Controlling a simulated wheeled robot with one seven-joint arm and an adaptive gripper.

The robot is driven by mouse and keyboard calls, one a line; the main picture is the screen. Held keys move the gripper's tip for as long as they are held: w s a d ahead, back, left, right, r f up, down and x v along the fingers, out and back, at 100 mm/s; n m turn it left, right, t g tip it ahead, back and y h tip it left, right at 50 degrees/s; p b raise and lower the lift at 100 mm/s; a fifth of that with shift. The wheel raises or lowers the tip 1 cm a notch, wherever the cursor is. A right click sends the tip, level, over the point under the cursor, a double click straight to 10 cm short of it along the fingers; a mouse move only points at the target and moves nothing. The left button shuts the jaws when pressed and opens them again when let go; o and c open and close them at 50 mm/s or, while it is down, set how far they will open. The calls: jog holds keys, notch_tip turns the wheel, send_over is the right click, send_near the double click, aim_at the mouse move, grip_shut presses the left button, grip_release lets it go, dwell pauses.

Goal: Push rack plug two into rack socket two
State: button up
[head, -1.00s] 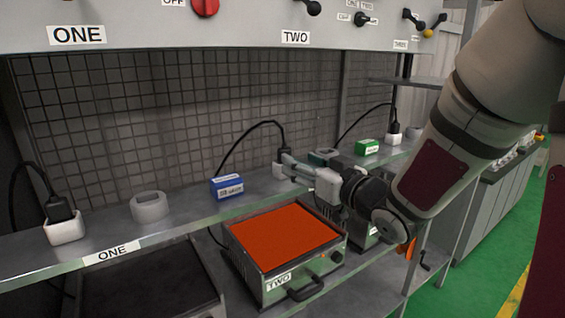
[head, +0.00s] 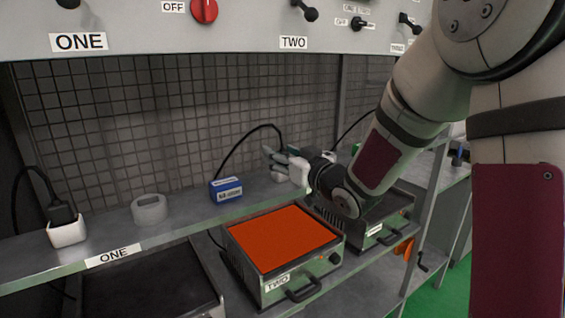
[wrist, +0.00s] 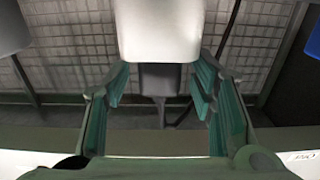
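In the wrist view, the black plug (wrist: 160,80) meets the white socket block (wrist: 160,32) at the top, with its cable trailing away. Whether it is fully seated I cannot tell. The green finger pads of my gripper (wrist: 162,84) stand on both sides of the plug with gaps to it, so the gripper is open around it. In the head view, my gripper (head: 274,160) is at the shelf and hides most of the plug.
A blue box (head: 226,189) and a grey ring-shaped holder (head: 149,209) stand on the shelf to the left. Another plugged white socket (head: 67,232) is farther left. The heater labelled TWO (head: 284,250), with a glowing orange top, sits below. A tiled wall is behind.

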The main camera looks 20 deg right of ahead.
grip_shut()
